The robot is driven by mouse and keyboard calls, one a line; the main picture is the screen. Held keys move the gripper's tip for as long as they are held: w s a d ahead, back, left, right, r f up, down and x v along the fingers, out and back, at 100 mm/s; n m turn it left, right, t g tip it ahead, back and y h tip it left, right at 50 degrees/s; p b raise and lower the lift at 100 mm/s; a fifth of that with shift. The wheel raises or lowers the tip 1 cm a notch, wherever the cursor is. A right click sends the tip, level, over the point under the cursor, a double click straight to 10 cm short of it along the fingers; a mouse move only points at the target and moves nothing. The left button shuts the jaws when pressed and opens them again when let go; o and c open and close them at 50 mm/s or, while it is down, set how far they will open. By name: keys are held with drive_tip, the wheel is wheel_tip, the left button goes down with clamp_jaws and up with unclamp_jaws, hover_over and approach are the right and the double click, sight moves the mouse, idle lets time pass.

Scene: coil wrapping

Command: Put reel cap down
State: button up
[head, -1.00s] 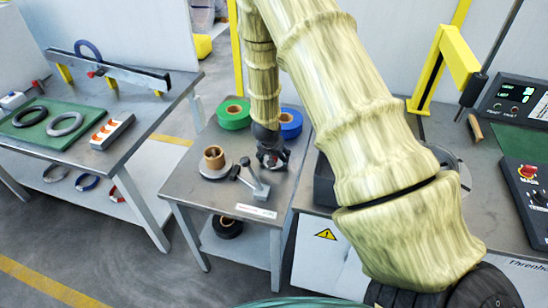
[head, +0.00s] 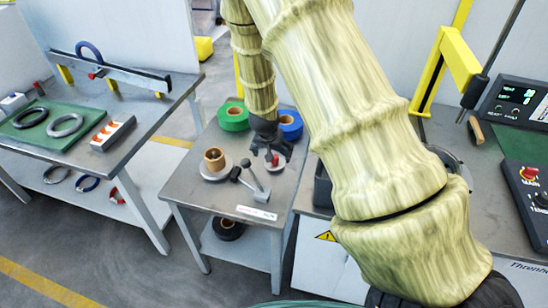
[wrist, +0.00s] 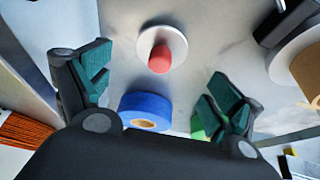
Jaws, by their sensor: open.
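The reel cap, a pale disc with a red knob, sits on the small grey side table (head: 190,178), right of the tape roll on its stand. Its disc shows under my gripper in the head view (head: 279,161), and the whole cap is clear in the wrist view (wrist: 161,47). My gripper (head: 268,151) is above the cap, fingers spread wide. In the wrist view my gripper (wrist: 158,82) is open and empty, with neither finger touching the cap.
A brown tape roll (head: 214,159) on a pale disc stands left of the cap. A small lever tool (head: 256,188) lies in front. Green (head: 233,117) and blue (head: 290,124) tape rolls are at the back. The table's front left is bare.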

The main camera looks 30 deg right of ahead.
drive_tip(key=v, duration=0.6)
